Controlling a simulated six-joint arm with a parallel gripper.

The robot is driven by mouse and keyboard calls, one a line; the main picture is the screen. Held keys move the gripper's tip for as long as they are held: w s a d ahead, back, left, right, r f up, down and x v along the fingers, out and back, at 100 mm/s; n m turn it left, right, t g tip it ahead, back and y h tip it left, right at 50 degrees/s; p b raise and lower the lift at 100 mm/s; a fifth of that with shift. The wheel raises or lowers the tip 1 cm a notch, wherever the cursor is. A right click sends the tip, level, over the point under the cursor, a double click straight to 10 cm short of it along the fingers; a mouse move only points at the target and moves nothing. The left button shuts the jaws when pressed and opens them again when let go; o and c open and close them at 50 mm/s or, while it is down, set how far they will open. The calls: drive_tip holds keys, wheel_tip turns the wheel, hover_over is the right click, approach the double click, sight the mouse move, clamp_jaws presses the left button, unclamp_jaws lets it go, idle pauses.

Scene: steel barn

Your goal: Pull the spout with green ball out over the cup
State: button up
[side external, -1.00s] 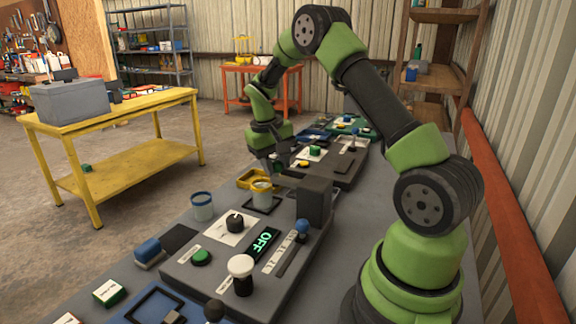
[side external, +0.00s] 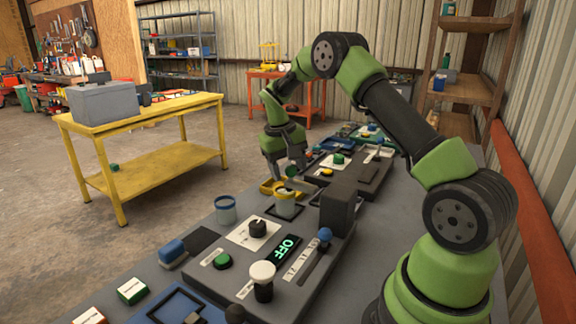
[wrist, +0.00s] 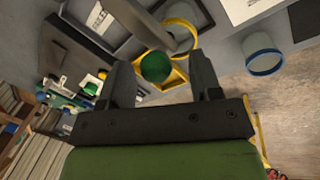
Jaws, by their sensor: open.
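The green ball (wrist: 156,66) of the spout shows between my two fingers in the wrist view; it is small in the side view (side external: 291,171). My gripper (side external: 290,171) is open, with one finger on each side of the ball in the wrist view (wrist: 166,80). I cannot tell whether either finger touches it. The spout behind the ball is mostly hidden. A pale cup with a yellow rim (side external: 286,208) stands at the panel's far end, just in front of my gripper. Its yellow rim (wrist: 193,27) also shows beyond the ball.
A second cup with a blue rim (side external: 226,211) stands to the left; it also shows in the wrist view (wrist: 264,62). A dark grey block (side external: 339,204) rises to the right. The grey panel carries a black knob (side external: 258,228) and a blue-knobbed slider (side external: 325,234).

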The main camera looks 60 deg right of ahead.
wheel_tip(320, 180, up, 10)
drive_tip(key=w+a, duration=0.1)
drive_tip(key=shift+a, duration=0.35)
idle(0.3)
drive_tip(key=s+a+r+n+t+y, duration=0.1)
drive_tip(key=s+a+r+t, duration=0.2)
drive_tip(key=s+a+r, duration=0.4)
drive_tip(key=s+a+r+n+t+y, duration=0.1)
drive_tip(key=s+a+r+t, duration=0.2)
drive_tip(key=s+a, duration=0.45)
drive_tip(key=s+a+f+t+y, duration=0.1)
drive_tip(key=s+a+f+t, duration=0.1)
drive_tip(key=s+a, duration=0.4)
drive_tip(key=shift+s+f+n+y, duration=0.3)
drive_tip(key=shift+s+n+y, duration=0.1)
idle(2.5)
